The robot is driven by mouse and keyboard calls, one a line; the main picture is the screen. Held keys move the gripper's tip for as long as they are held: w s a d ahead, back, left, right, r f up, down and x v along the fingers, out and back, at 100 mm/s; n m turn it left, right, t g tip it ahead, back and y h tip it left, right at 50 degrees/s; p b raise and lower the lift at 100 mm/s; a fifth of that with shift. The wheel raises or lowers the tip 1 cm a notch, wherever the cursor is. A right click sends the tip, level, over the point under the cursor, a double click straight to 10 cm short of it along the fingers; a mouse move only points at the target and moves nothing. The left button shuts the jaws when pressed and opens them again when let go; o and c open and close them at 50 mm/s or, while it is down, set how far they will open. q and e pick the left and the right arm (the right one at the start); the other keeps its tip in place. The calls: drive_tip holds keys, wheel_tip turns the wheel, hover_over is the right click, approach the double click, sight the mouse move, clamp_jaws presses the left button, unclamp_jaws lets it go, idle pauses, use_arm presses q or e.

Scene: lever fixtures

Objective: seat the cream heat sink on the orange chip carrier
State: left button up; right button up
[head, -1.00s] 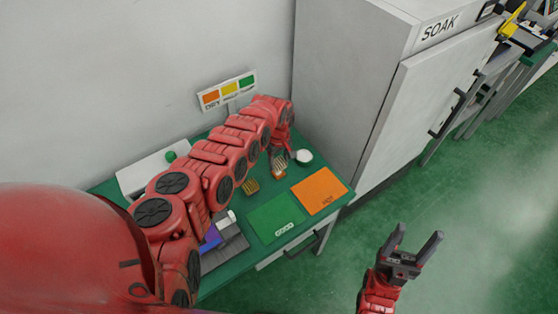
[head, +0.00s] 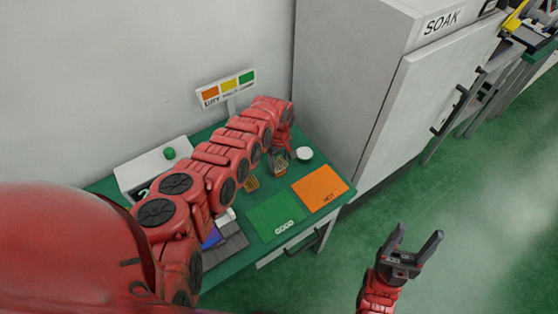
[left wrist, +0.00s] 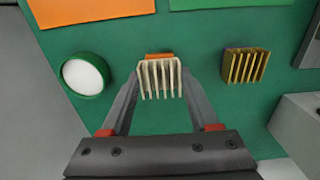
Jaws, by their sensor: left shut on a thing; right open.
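The cream heat sink (left wrist: 160,80), with upright fins, is between the fingertips of my left gripper (left wrist: 158,88), which is shut on it. In the head view the heat sink (head: 279,169) shows small below my left gripper (head: 279,158). The orange chip carrier (left wrist: 159,56) shows as a strip just beyond the heat sink in the left wrist view, mostly hidden by it. I cannot tell whether the two touch. My right gripper (head: 417,243) is open and empty, over the floor off the table's right side.
A gold finned heat sink (left wrist: 244,68) stands beside the cream one. A round white-topped dish with a green rim (left wrist: 83,75) is on the other side. An orange HOT mat (head: 320,189) and a green GOOD mat (head: 275,217) lie nearer the table's front. A tall SOAK cabinet (head: 405,120) stands right.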

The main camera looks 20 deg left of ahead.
use_arm(q)
drive_tip(key=shift+f+b, duration=0.3)
drive_tip(key=shift+f, duration=0.2)
drive_tip(key=shift+f+b, duration=0.3)
drive_tip(key=shift+f, duration=0.1)
drive_tip(key=o, duration=1.4)
drive_tip(key=shift+o, duration=0.5)
drive_tip(key=shift+r, duration=0.15)
wheel_tip(320, 180, up, 7)
drive_tip(key=p, duration=0.7)
